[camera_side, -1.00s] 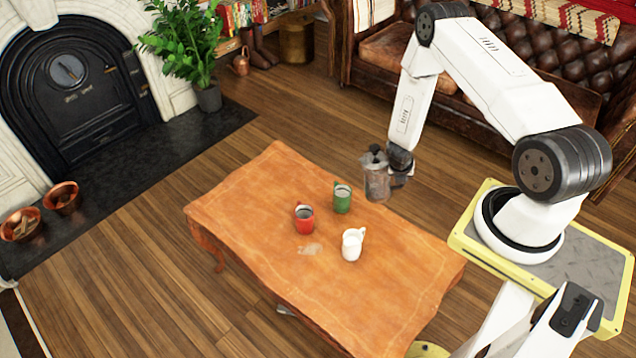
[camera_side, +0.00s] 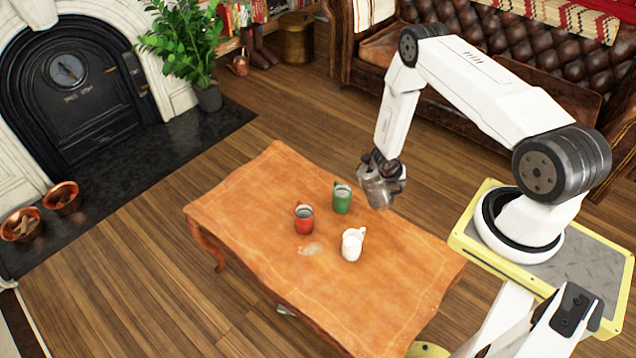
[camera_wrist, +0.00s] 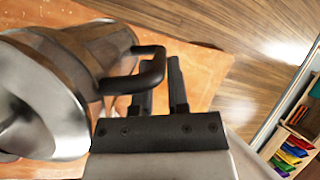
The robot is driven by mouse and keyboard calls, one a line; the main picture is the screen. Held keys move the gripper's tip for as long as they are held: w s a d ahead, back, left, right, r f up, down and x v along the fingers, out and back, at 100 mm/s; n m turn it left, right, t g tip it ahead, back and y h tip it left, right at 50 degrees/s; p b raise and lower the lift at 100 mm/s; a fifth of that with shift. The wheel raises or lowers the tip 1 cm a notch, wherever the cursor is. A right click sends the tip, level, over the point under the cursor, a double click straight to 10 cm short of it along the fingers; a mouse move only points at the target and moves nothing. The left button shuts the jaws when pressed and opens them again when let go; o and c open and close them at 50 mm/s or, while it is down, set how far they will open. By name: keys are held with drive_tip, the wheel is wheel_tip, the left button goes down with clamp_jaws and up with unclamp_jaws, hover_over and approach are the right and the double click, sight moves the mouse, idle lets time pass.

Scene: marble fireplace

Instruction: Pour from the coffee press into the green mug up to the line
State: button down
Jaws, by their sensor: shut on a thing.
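The coffee press (camera_side: 377,190) is held by my gripper (camera_side: 390,172) just right of the green mug, tilted with its top toward the mug. In the wrist view the press (camera_wrist: 85,55) fills the left side, and my gripper's fingers (camera_wrist: 160,90) are shut on its black handle (camera_wrist: 150,70). The green mug (camera_side: 342,200) stands upright on the table (camera_side: 270,245). Dark shows inside its rim, but I cannot make out the line or the level. I see no stream between press and mug.
The table's near right part is clear.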

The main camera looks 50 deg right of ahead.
sight(377, 169)
drive_tip(key=shift+w+a+f, duration=0.1)
drive_tip(key=shift+w+f, duration=0.1)
drive_tip(key=shift+f, duration=0.35)
drive_tip(key=shift+w+a+f, duration=0.1)
drive_tip(key=shift+w+f, duration=0.05)
drive_tip(key=shift+f, duration=0.35)
drive_tip(key=shift+w+r+g+h, duration=0.25)
drive_tip(key=shift+r+g+h, duration=0.25)
drive_tip(key=shift+r+g, duration=0.3)
drive_tip(key=shift+w+a+f+n+g, duration=0.3)
drive_tip(key=shift+w+f+g, duration=0.15)
drive_tip(key=shift+f, duration=0.15)
drive_tip(key=shift+w+a+r+g+h, duration=0.25)
drive_tip(key=shift+w+h, duration=0.15)
drive_tip(key=shift+w, duration=0.1)
drive_tip(key=shift+w+a+r+n+g+h, duration=0.1)
drive_tip(key=shift+w+r+n+g+h, duration=0.15)
drive_tip(key=shift+r+g, duration=0.3)
drive_tip(key=shift+w+a+r+n+g+h, duration=0.15)
drive_tip(key=shift+w+r+g+h, duration=0.15)
drive_tip(key=shift+r, duration=0.35)
drive_tip(key=shift+w+a+r+n+g+h, duration=0.2)
drive_tip(key=shift+w+r+g+h, duration=0.2)
drive_tip(key=shift+r+g, duration=0.2)
drive_tip(key=shift+w+a+r+n+g+h, duration=0.1)
drive_tip(key=shift+w+a+r+g+h, duration=0.1)
drive_tip(key=shift+w+r+g+h, duration=0.35)
idle(2.7)
